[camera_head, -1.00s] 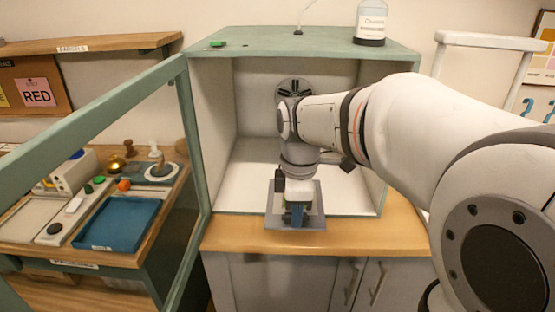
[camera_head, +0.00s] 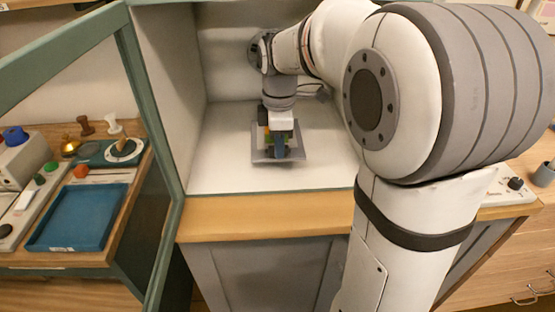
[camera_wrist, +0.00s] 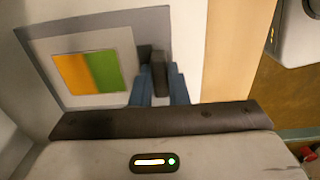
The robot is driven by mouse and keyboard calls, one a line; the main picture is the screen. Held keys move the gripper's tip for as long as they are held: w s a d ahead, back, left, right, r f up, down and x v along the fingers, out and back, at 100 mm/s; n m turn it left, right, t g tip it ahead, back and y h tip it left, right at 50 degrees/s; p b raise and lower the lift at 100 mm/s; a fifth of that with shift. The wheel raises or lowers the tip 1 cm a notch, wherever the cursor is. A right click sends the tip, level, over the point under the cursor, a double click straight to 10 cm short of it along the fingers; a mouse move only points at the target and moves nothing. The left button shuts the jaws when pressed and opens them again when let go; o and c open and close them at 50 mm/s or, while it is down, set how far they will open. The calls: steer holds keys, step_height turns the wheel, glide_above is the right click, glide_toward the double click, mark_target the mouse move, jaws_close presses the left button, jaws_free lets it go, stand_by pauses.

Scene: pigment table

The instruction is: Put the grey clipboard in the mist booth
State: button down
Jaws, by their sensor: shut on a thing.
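The grey clipboard (camera_head: 260,157) is inside the mist booth (camera_head: 200,186), over its white floor, in the head view. I cannot tell whether it touches the floor. In the wrist view the clipboard (camera_wrist: 45,52) shows a pale sheet with an orange and green patch. My gripper (camera_head: 281,152) points down and is shut on the clipboard's near edge. In the wrist view my gripper's blue fingers (camera_wrist: 158,90) close on a dark part at that edge. My gripper hides part of the clipboard in the head view.
The booth's green-framed glass door (camera_head: 150,130) stands open on the left. Beyond it is a side table with a blue tray (camera_head: 78,217). A wooden ledge (camera_head: 270,218) runs before the booth. Booth floor around the clipboard is clear.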

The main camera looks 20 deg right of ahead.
steer(key=shift+w+f, duration=0.15)
steer(key=shift+f, duration=0.2)
step_height(320, 180, down, 4)
steer(key=b, duration=0.3)
steer(key=shift+r+b, duration=0.15)
steer(key=shift+b, duration=0.15)
steer(key=shift+w+r, duration=0.1)
steer(key=shift+w, duration=0.05)
steer(key=c, duration=1.4)
jaws_free()
step_height(320, 180, up, 7)
steer(key=shift+r+p, duration=0.1)
steer(key=shift+p, duration=0.75)
steer(key=shift+r, duration=0.15)
